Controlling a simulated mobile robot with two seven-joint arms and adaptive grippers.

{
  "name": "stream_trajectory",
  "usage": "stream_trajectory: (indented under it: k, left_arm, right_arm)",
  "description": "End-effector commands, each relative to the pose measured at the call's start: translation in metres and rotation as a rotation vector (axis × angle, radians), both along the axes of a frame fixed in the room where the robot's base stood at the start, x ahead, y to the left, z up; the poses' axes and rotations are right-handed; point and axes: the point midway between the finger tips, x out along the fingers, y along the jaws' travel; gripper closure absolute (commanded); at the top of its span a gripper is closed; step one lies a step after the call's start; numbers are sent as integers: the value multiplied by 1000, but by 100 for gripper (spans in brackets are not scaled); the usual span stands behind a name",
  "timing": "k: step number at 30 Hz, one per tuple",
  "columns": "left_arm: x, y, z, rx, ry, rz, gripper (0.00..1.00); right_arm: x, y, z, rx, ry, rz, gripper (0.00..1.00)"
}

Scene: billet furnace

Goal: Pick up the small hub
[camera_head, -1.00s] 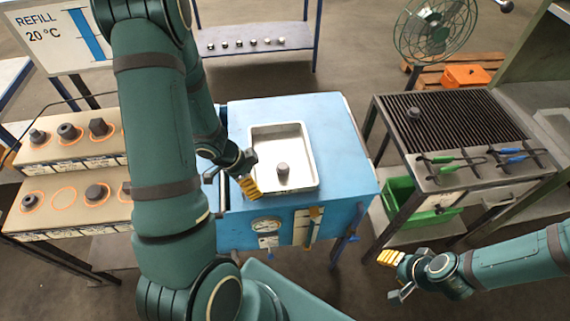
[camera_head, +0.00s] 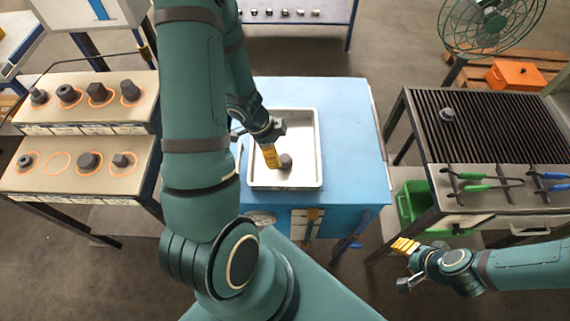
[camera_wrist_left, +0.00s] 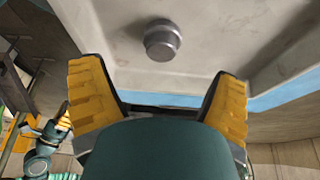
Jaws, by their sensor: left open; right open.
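A small grey stepped round part, which looks like the small hub (camera_head: 286,160), stands in the shallow metal tray (camera_head: 305,180) on the blue cabinet. In the left wrist view the hub (camera_wrist_left: 162,42) is on the tray floor, beyond the fingertips and near the middle between them. My left gripper (camera_head: 271,156) is over the tray, just left of the hub, with its yellow fingers apart and nothing between them. The hub is partly covered by the fingers in the head view. My right gripper (camera_head: 404,262) is open and empty at the lower right, away from the tray.
The tray's raised rim surrounds the hub. Two stepped shelves (camera_head: 45,180) with several dark parts stand at the left. A grill (camera_head: 480,120) with another small part (camera_head: 447,114) and tongs stands at the right. The blue cabinet top (camera_head: 350,130) right of the tray is clear.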

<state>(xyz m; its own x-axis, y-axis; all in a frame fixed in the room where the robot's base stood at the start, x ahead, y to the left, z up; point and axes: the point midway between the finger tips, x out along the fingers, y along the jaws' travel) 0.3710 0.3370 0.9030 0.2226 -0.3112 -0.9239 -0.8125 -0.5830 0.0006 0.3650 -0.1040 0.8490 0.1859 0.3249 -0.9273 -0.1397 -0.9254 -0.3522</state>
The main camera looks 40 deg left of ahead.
Motion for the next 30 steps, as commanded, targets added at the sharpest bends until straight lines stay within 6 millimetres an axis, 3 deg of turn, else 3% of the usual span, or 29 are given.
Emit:
stream_trajectory:
  k: [8,18,29,30]
  left_arm:
    - [3,-4,-17,0,0,0,12]
    - [9,-11,-57,0,1,2,12]
    - [11,-14,-59,1,-1,0,12]
    - [11,-13,-59,1,-1,0,23]
  right_arm:
    - [0,1,-14,-2,-1,0,53]
    - [-7,2,-46,0,17,13,53]
    - [-8,3,-47,1,19,17,53]
    - [-8,3,-47,1,19,17,53]
